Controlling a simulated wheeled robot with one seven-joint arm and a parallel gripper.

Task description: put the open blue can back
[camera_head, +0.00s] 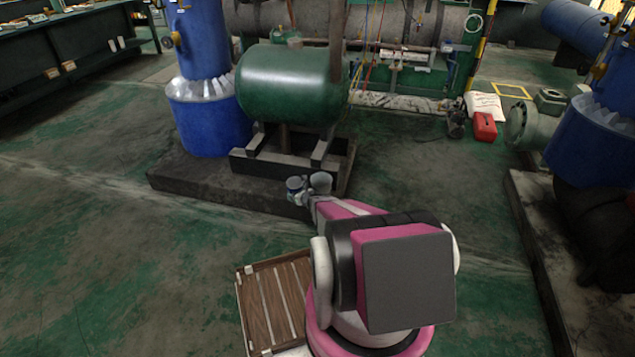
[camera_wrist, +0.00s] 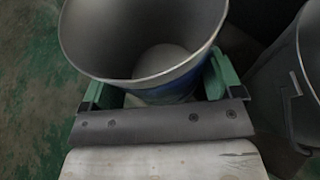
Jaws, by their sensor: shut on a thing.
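The open blue can (camera_wrist: 170,92) fills the top middle of the wrist view. Its mouth faces the camera, and its grey inside looks empty. My gripper (camera_wrist: 158,88) is shut on it, with a green finger on each side. In the head view the blue can (camera_head: 294,184) is small, at the end of my outstretched arm, near the dark plinth. A grey open container (camera_wrist: 292,85) stands close to the right of the held can; it also shows in the head view (camera_head: 321,181). What lies under the held can is hidden.
A dark plinth (camera_head: 215,185) carries a green tank (camera_head: 292,85) and a blue column (camera_head: 205,115) just beyond my gripper. A red canister (camera_head: 485,127) stands farther back at the right. The floor to the left is clear.

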